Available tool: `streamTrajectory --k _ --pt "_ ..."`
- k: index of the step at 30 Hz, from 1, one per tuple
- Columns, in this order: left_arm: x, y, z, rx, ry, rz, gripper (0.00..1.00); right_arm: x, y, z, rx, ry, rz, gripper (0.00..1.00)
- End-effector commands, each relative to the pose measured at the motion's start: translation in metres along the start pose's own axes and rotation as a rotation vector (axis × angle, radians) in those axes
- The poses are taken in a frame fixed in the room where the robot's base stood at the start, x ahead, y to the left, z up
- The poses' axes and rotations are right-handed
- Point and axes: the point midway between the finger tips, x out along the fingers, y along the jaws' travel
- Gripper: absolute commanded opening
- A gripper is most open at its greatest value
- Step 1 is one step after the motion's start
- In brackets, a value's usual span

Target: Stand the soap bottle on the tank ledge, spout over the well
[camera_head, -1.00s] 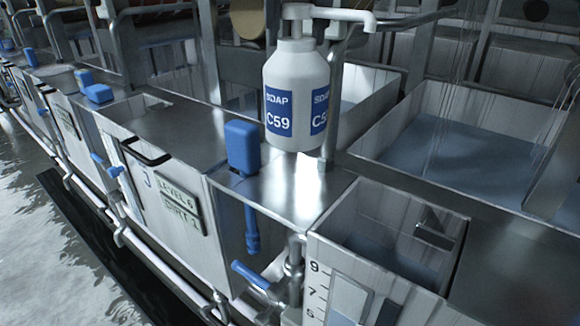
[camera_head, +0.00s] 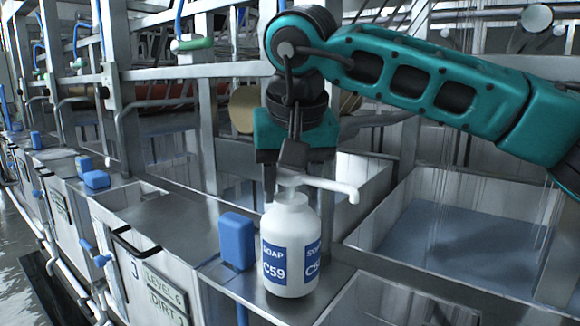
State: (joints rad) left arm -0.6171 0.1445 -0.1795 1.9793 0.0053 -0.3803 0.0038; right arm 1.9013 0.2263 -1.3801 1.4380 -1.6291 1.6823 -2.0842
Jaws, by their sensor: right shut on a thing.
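The white soap bottle (camera_head: 291,232), with blue "SOAP C59" labels, is upright at the metal tank ledge (camera_head: 334,282). Its base looks at or very close to the ledge top; I cannot tell if it bears on it. Its white spout (camera_head: 335,186) points right. The small front well (camera_head: 385,305) lies to the lower right, cut by the frame edge. I cannot tell if the spout tip is over it. My right gripper (camera_head: 284,178) comes from above and is shut on the bottle's top, behind the spout. My left gripper is not in view.
A blue handle (camera_head: 237,240) stands just left of the bottle. A large tank with blue-grey liquid (camera_head: 450,240) lies to the right. Metal frame posts (camera_head: 207,110) and rails rise behind. More blue handles line the tanks at left.

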Motion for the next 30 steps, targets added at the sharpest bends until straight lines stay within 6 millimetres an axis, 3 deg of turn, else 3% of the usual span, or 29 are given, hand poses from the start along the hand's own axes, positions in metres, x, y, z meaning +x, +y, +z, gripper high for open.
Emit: streamTrajectory --k 3,15,16,23,30 --pt "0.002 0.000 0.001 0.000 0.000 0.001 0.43 0.010 0.000 0.004 0.002 0.006 -0.003 0.00" --pt "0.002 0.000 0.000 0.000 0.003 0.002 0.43 0.014 0.000 0.005 0.002 0.006 -0.003 0.00" --pt "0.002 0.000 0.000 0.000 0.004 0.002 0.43 0.016 0.000 0.007 0.001 0.000 -0.001 0.52" --pt "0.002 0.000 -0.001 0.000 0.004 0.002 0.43 0.015 0.000 0.007 0.000 0.000 0.000 0.74" --pt "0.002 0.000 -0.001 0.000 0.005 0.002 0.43 0.015 0.000 0.006 0.000 0.000 0.000 0.74"
